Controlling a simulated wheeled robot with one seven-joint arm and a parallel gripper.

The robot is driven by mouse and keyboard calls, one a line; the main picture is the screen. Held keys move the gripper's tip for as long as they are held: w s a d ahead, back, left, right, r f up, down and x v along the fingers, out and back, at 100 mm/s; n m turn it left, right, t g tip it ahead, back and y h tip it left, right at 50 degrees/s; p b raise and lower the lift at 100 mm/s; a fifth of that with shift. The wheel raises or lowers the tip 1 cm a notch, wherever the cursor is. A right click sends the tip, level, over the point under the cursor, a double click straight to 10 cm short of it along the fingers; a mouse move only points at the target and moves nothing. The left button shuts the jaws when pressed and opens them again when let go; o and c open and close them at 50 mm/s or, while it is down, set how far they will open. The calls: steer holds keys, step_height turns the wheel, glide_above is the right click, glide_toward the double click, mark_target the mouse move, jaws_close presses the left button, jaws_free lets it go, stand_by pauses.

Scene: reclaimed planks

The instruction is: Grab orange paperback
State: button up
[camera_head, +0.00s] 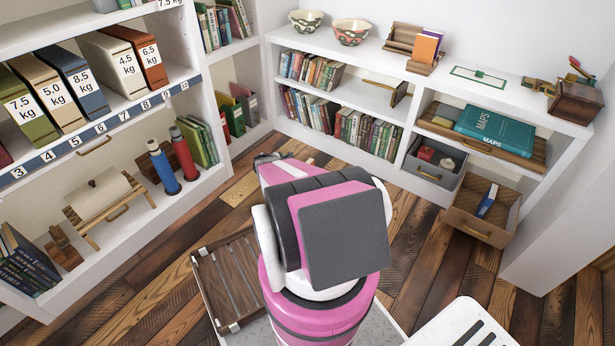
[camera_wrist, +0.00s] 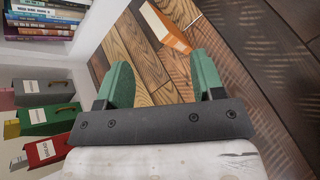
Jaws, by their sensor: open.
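A thick book-like block with an orange side and a pale cream face (camera_wrist: 166,27) lies on the plank floor at the top of the wrist view. It lies beyond my gripper's fingertips, roughly in line with the gap and apart from them. My gripper (camera_wrist: 161,62) is open and empty, with two green fingers over the floor. In the head view my own arm mostly hides the gripper and the floor around it. Another orange book (camera_head: 426,47) stands upright in a wooden holder (camera_head: 417,67) on the back shelf top, far from the gripper.
Binders, including a red one (camera_wrist: 45,151), and a stack of books (camera_wrist: 40,22) line the shelf left in the wrist view. The head view shows a low bookcase (camera_head: 375,97), an open wooden drawer (camera_head: 478,226) and a slatted wooden tray (camera_head: 233,280). Plank floor (camera_head: 420,265) is clear on the right.

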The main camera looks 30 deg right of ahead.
steer(key=w+d+f+n+t, duration=0.1)
steer(key=w+d+f+n, duration=0.1)
steer(key=d+f, duration=0.3)
steer(key=w+d+f+n+t, duration=0.1)
steer(key=w+d+f+n, duration=0.2)
steer(key=d+f, duration=0.2)
steer(key=w+d+f+n+t+h, duration=0.1)
steer(key=w+d+f+n, duration=0.1)
steer(key=d+f, duration=0.3)
steer(key=shift+w+n, duration=0.4)
steer(key=shift+w, duration=0.2)
jaws_close()
